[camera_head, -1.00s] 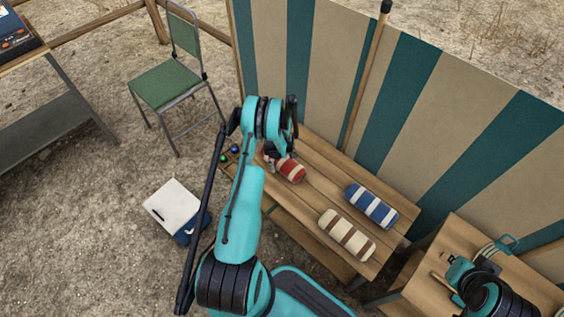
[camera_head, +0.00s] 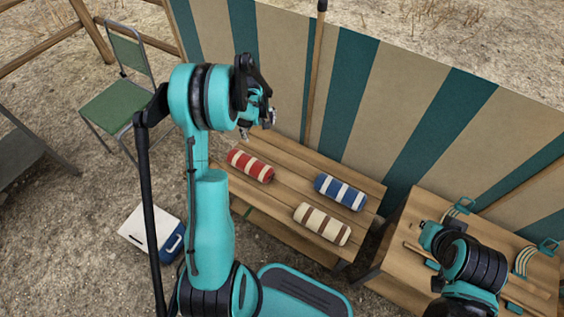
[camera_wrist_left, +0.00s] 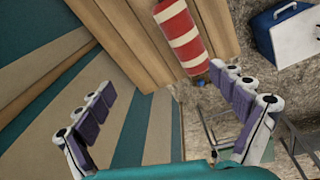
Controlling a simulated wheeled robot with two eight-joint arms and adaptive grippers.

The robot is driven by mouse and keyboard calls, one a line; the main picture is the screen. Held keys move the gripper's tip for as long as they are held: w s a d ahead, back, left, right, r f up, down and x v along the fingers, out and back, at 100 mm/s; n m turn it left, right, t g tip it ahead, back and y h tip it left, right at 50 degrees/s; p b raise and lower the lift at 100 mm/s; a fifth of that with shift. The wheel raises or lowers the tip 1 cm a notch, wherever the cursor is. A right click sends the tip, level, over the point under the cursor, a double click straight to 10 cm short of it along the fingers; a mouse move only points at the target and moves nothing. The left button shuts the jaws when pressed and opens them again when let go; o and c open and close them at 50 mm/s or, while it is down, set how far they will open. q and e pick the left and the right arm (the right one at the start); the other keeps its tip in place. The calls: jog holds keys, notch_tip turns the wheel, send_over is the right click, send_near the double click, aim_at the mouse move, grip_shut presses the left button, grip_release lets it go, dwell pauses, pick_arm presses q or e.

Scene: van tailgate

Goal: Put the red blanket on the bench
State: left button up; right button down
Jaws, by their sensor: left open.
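The red blanket (camera_head: 250,166), a roll with white bands, lies on the left end of the wooden bench (camera_head: 283,188). It also shows at the top of the left wrist view (camera_wrist_left: 183,36). My left gripper (camera_head: 258,129) is above and behind the bench's left end, apart from the blanket. In the left wrist view its fingers (camera_wrist_left: 160,115) are spread wide with nothing between them. My right arm comes in at the lower right over the wooden table, and its fingers cannot be made out.
A blue banded roll (camera_head: 341,192) and a cream and brown roll (camera_head: 322,224) lie on the bench. A striped windbreak (camera_head: 390,100) stands behind it. A green chair (camera_head: 113,104) and a white-lidded cooler (camera_head: 150,230) stand to the left. A wooden table (camera_head: 405,228) is at the right.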

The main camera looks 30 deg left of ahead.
pick_arm(q)
jog(key=s+d+r+m+t, duration=0.1)
jog(key=s+d+r+m, duration=0.25)
jog(key=d+r, duration=0.45)
jog(key=s+d+r+m+t, duration=0.25)
jog(key=s+d+r, duration=0.25)
jog(key=r, duration=0.5)
jog(key=s+d+r+m+t, duration=0.2)
jog(key=s+d+m, duration=0.5)
jog(key=s, duration=0.6)
jog(key=shift+d+r+h, duration=0.25)
jog(key=shift+d+h, duration=0.05)
jog(key=shift+d, duration=0.7)
